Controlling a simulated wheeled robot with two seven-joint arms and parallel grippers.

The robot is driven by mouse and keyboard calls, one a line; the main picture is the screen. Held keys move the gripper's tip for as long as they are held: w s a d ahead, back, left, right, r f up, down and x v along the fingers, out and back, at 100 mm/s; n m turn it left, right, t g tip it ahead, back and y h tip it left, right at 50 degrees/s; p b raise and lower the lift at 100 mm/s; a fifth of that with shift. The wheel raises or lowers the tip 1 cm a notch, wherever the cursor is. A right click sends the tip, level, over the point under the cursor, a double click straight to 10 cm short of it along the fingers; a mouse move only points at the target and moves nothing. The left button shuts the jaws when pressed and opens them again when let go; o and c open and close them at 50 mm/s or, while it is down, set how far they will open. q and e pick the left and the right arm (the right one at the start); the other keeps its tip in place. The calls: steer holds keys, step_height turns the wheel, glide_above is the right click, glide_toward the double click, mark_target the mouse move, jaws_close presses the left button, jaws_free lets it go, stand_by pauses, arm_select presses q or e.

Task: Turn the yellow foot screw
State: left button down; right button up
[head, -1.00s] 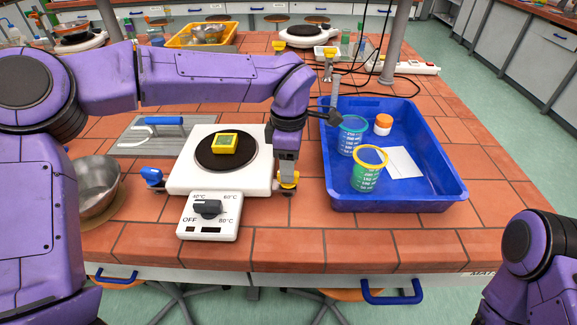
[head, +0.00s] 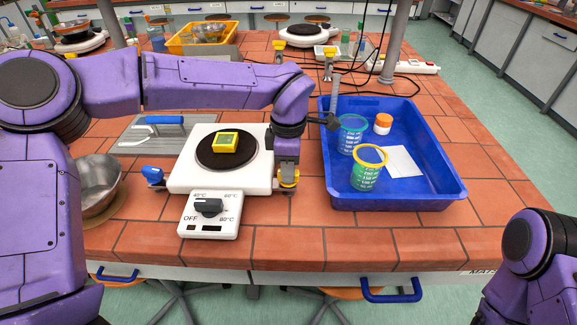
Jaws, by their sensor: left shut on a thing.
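The white hot plate (head: 180,180) stands on the tiled bench with a round black plate on top. The yellow foot screw (head: 288,187) shows at the right side of the hot plate, just under my left gripper (head: 287,176). My left gripper points down there and is shut on the yellow foot screw, and its fingers partly hide it. A blue foot screw (head: 153,174) shows at the left side. My right arm is at the lower right, and its gripper is out of view.
A blue tray (head: 455,190) with beakers (head: 367,172), an orange-capped jar (head: 383,124) and white paper stands right of my left gripper. A metal bowl (head: 97,183) and a blue-handled trowel (head: 140,137) are at the left. The front tiles are clear.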

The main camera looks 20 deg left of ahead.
arm_select(q)
steer(key=n, duration=0.4)
steer(key=shift+n, duration=0.4)
steer(key=n, duration=0.4)
steer(key=shift+w, duration=0.1)
steer(key=n+b, duration=0.2)
steer(key=n, duration=0.3)
steer(key=shift+n, duration=0.4)
steer(key=shift+r+n+b, duration=0.1)
steer(key=shift+n+b, duration=1.1)
steer(key=shift+n, duration=1.1)
steer(key=c, duration=1)
jaws_free()
steer(key=shift+o, duration=0.2)
step_height(320, 180, up, 10)
steer(key=shift+r, duration=0.25)
